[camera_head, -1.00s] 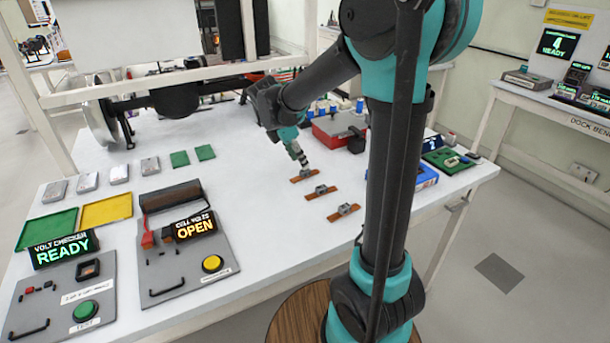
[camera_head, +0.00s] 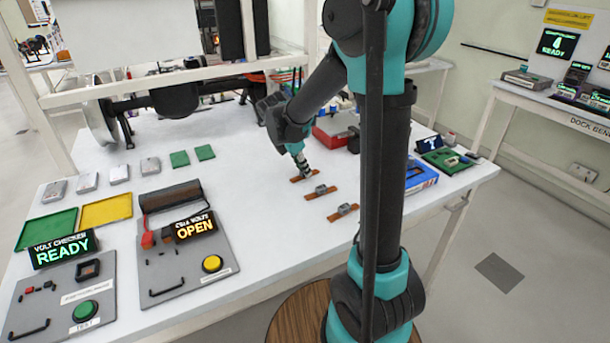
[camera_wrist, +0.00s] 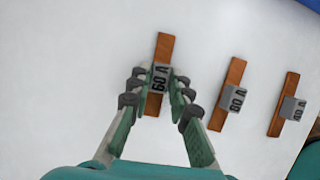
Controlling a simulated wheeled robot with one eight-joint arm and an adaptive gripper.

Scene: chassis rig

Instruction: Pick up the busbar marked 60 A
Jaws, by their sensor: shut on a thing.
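My gripper (camera_wrist: 156,82) is shut on a copper-coloured busbar (camera_wrist: 164,46), its fingers on either side of the grey block marked 60 A. In the head view my gripper (camera_head: 302,166) is down at this busbar (camera_head: 295,179), the farthest of three in a row. The bar appears to be at the white table top; I cannot tell if it is touching. The middle busbar (camera_wrist: 235,70) has a grey block whose mark looks like 60 A or 80 A. The third busbar (camera_wrist: 275,122) has a small mark, perhaps 40 A. Both also lie in the head view (camera_head: 321,192) (camera_head: 343,212).
A red box (camera_head: 328,137) stands behind my gripper. A blue tray (camera_head: 421,178) is to the right, partly behind my arm. The cell volts panel (camera_head: 186,262) and green and yellow trays (camera_head: 106,210) are at left. The table middle is clear.

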